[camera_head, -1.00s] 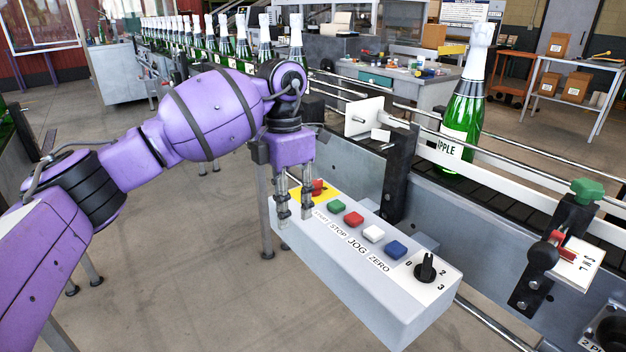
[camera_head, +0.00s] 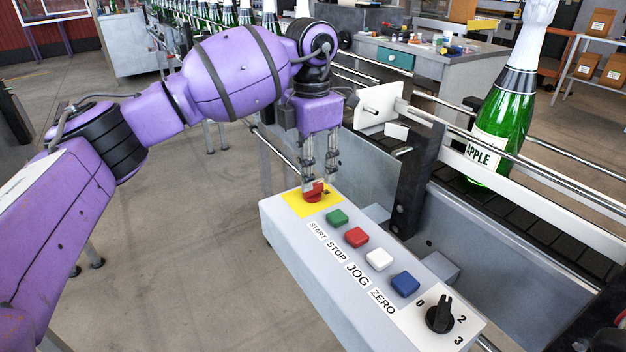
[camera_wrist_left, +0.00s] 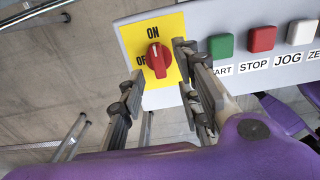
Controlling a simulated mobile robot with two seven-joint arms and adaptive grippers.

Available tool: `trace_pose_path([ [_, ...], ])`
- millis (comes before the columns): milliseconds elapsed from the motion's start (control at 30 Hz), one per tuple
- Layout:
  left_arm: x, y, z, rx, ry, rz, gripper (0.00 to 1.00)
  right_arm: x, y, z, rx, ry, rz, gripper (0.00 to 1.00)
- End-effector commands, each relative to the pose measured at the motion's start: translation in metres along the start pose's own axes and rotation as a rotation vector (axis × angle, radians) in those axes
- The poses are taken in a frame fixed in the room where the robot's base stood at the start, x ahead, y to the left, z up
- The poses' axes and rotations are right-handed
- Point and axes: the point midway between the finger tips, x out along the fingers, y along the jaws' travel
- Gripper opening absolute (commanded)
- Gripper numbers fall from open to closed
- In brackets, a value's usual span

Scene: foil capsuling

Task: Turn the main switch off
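The main switch is a red rotary knob (camera_head: 314,196) on a yellow plate (camera_head: 297,205) at the far left end of the grey control box (camera_head: 335,265). In the left wrist view the red knob (camera_wrist_left: 158,61) shows its white mark pointing up towards ON, with OFF to its left, partly hidden by a finger. My left gripper (camera_head: 320,184) points down at the knob, fingers apart. In the left wrist view the left gripper (camera_wrist_left: 161,62) has a finger on each side of the knob; contact cannot be told. My right gripper is not in view.
Green (camera_head: 337,216), red (camera_head: 357,237), white (camera_head: 378,259) and blue (camera_head: 405,284) buttons line the box, then a black selector (camera_head: 440,315). A conveyor with a green bottle (camera_head: 503,120) runs behind. A white plate (camera_head: 378,108) stands close to the gripper's right.

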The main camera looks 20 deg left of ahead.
Motion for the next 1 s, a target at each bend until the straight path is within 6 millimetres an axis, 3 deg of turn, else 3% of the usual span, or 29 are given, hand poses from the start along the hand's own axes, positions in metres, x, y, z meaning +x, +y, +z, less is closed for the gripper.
trace_pose_path([
  [200,0.029,-0.001,0.0,0.001,0.001,-0.001,0.31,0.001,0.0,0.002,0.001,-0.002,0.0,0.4],
  [567,0.034,0.0,0.0,0.001,0.0,0.0,0.31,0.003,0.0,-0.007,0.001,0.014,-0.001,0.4],
  [800,0.034,-0.001,0.0,0.001,0.0,0.0,0.0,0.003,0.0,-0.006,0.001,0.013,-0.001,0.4],
  [1000,0.034,0.0,0.0,-0.001,0.0,0.0,0.0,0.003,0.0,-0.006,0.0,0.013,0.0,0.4],
])
